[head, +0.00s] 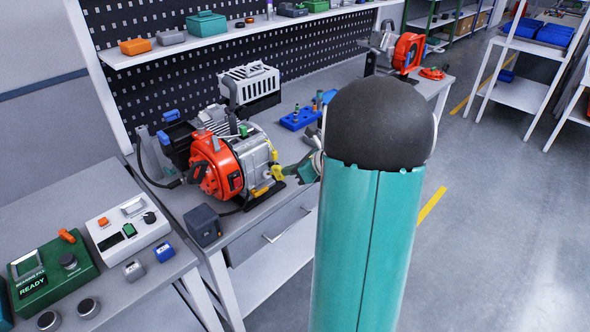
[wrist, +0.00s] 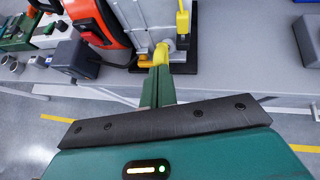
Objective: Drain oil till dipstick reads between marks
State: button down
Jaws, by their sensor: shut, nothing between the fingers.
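An engine-like machine with an orange housing (head: 213,167) and a silver body (head: 254,152) stands on the bench. It also shows in the wrist view, with its orange side (wrist: 98,22) at the left. A yellow fitting (wrist: 160,56) sticks out low on the silver body, straight ahead of my fingertips. A second yellow part (wrist: 183,22), upright, is to its right; I cannot tell whether it is the dipstick. My gripper (wrist: 158,72) is shut and empty, its green fingertips at or just short of the yellow fitting. No oil level reading is visible.
A dark grey box (head: 203,225) sits at the bench's front edge. At the left are a green READY device (head: 50,273) and a white device (head: 127,226). The floor at right is clear.

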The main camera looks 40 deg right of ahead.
aim_at(279, 172)
jog(key=x, duration=0.4)
jog(key=shift+w+d+f, duration=0.3)
jog(key=shift+w, duration=0.1)
jog(key=shift+w+f, duration=0.1)
jog(key=shift+a, duration=0.1)
